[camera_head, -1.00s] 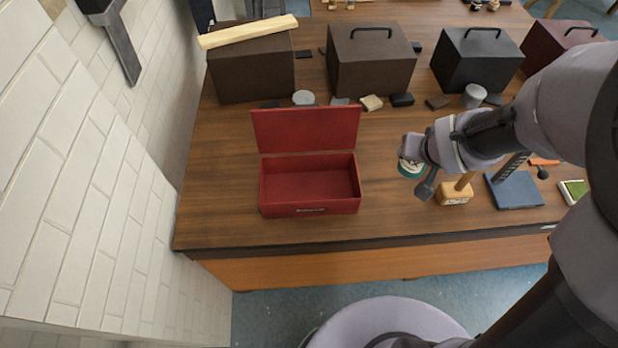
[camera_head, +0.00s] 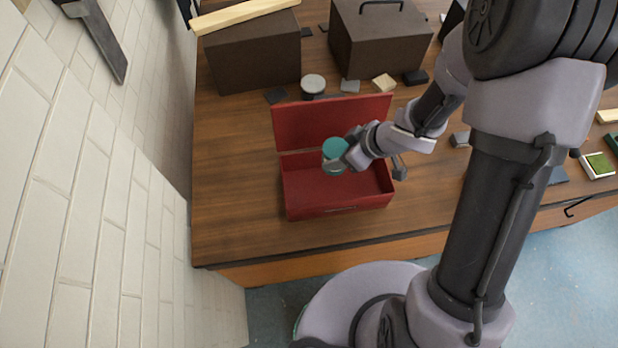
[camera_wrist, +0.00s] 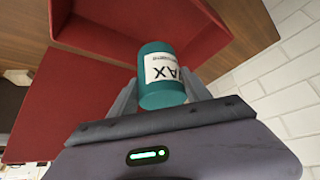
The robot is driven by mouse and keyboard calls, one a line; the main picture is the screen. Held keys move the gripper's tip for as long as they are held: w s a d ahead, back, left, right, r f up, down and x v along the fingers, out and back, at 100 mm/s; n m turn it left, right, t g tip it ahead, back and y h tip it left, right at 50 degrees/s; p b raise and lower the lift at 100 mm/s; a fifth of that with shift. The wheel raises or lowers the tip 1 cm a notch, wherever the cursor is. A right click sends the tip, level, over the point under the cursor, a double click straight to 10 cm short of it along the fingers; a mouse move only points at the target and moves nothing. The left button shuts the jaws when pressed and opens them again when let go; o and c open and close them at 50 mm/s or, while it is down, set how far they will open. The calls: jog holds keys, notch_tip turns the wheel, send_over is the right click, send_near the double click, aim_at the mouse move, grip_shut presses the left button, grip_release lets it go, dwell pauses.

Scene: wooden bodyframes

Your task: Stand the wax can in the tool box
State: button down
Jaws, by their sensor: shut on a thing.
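The wax can (camera_head: 334,149) is a teal cylinder with a white label. The red box also shows in the wrist view (camera_wrist: 85,100), behind the can. The box's floor looks bare where it is visible. I cannot tell whether the can touches the floor of the box.
Brown cases (camera_head: 252,58) stand at the back of the wooden table, one with a wooden strip (camera_head: 245,15) on top. A grey-topped jar (camera_head: 313,84) and small blocks lie behind the lid. A white brick wall (camera_head: 100,180) is at left. The table left of the box is clear.

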jog(key=f+b, duration=0.1)
jog(key=f, duration=0.1)
jog(key=d+f+b, duration=0.1)
jog(key=f+b, duration=0.1)
jog(key=shift+s+f, duration=0.2)
notch_tip(320, 180, down, 9)
jog(key=b, duration=0.5)
jog(key=shift+a+b, duration=0.1)
jog(key=shift+b, duration=0.2)
jog(key=shift+w+r, duration=0.1)
jog(key=shift+r, duration=0.15)
jog(key=shift+f, duration=0.1)
jog(key=shift+c, duration=2.4)
grip_release()
